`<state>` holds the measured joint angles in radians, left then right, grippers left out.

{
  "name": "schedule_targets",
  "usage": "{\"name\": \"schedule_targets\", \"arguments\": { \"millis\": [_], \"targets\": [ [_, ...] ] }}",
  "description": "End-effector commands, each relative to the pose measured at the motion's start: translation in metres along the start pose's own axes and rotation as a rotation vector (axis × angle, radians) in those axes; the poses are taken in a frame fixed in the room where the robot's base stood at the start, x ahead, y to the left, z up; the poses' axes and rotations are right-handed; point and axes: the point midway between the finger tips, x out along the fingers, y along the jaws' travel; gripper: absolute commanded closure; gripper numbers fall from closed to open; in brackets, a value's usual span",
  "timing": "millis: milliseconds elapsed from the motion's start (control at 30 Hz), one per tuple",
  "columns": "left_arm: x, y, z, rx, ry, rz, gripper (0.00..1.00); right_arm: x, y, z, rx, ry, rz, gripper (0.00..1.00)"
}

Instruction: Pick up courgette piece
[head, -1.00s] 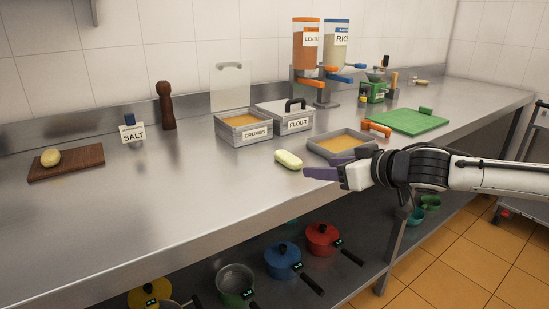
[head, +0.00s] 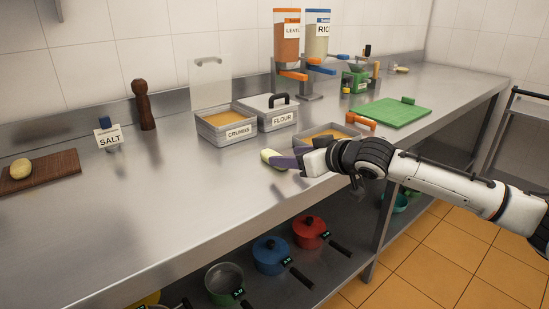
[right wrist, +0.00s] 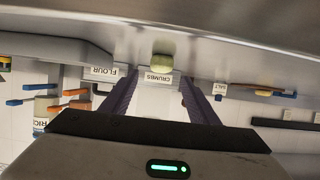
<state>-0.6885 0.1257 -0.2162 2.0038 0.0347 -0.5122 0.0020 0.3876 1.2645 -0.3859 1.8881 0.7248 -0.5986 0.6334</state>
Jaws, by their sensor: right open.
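The courgette piece (head: 267,155) is a short pale green block lying on the steel counter in front of the crumbs container. In the head view my right gripper's purple fingers (head: 280,161) are right at it and hide its right part. In the right wrist view, which is upside down, the courgette piece (right wrist: 162,63) shows beyond and between the tips of the two spread fingers (right wrist: 158,80). My right gripper is open, with nothing held. I cannot tell whether a finger touches the piece. My left gripper is not in view.
Behind the piece stand the crumbs container (head: 226,127) and flour container (head: 272,114). A shallow tray (head: 322,130) sits just behind my right gripper. A green board (head: 392,113) lies farther right. The counter (head: 185,190) to the left is clear.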

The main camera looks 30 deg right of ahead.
Motion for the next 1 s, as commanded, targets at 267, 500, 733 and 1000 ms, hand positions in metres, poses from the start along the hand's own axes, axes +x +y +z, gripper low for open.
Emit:
{"name": "schedule_targets", "arguments": {
  "millis": [267, 500, 733, 1000],
  "targets": [
    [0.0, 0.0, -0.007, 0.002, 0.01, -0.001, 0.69, 0.033, -0.002, 0.003, 0.003, 0.001, -0.002, 0.45],
    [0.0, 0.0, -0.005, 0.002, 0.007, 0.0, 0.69, 0.052, -0.001, 0.004, -0.001, 0.0, -0.002, 0.45],
    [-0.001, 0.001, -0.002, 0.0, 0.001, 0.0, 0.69, 0.052, -0.001, 0.005, -0.002, -0.001, -0.001, 0.52],
    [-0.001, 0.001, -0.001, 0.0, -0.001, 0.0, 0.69, 0.052, -0.001, 0.004, -0.001, 0.0, -0.001, 0.9]
  ]
}}
